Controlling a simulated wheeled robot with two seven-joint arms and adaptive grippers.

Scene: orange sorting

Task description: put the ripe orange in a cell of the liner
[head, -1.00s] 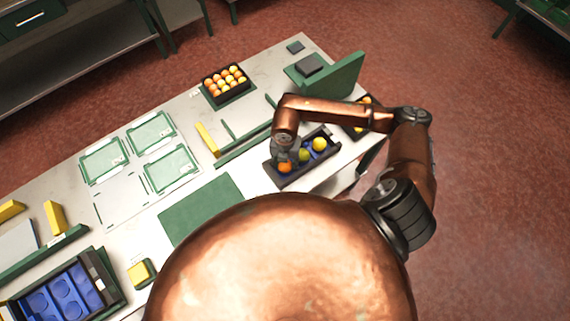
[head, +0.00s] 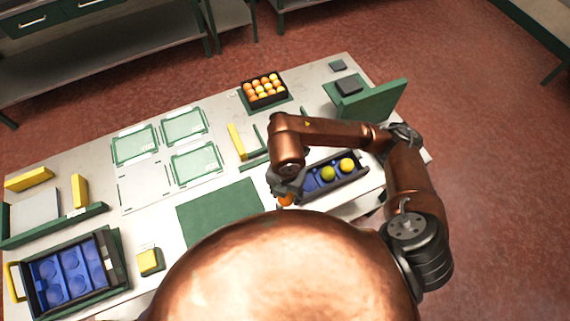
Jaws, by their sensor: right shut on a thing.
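The ripe orange (head: 286,200) is held at the fingertips of my right gripper (head: 285,192), near the left end of a dark tray (head: 350,184). The gripper is shut on it and covers its upper part. The gap between the orange and the surface below is hard to judge. A blue liner (head: 72,262) with several round empty cells sits in a dark crate (head: 107,263) at the lower left. My left gripper is not in view.
A greenish fruit (head: 328,173) and a yellow fruit (head: 347,165) lie in the dark tray. A box of several oranges (head: 264,99) stands at the back. A green mat (head: 215,212) lies clear between tray and crate.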

